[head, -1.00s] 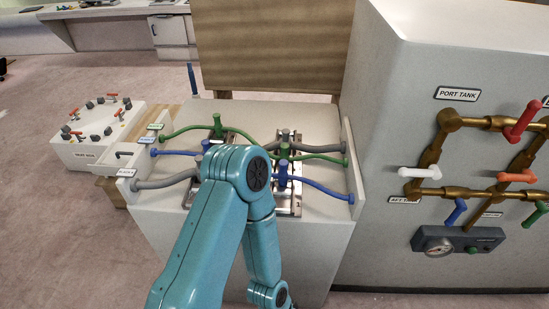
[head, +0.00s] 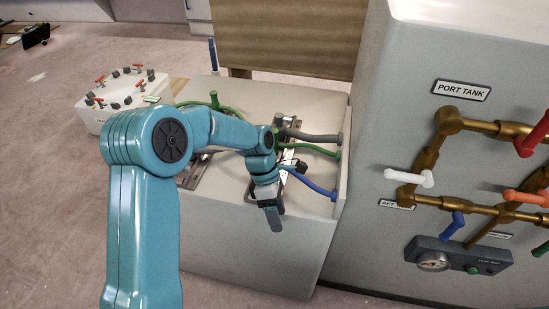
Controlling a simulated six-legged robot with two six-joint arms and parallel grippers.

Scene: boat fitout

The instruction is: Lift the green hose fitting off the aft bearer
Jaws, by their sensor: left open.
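Two green fittings belong to this scene. One green hose fitting (head: 213,98) stands upright on the left metal rail, with a green hose curving from it. Another green hose (head: 315,149) runs from the right side wall to the right metal rail (head: 292,130); its fitting end is hidden behind my left arm. I cannot tell which rail is the aft bearer. My left gripper (head: 271,208) is open and hangs fingers down over the near end of the right rail, in front of the blue hose. My right gripper is not in view.
A grey hose (head: 312,136) and a blue hose (head: 312,184) flank the green one on the right. A large white cabinet (head: 380,120) with brass pipes stands close to the right. A white box (head: 122,95) with orange-handled parts is at the far left. Open floor lies left.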

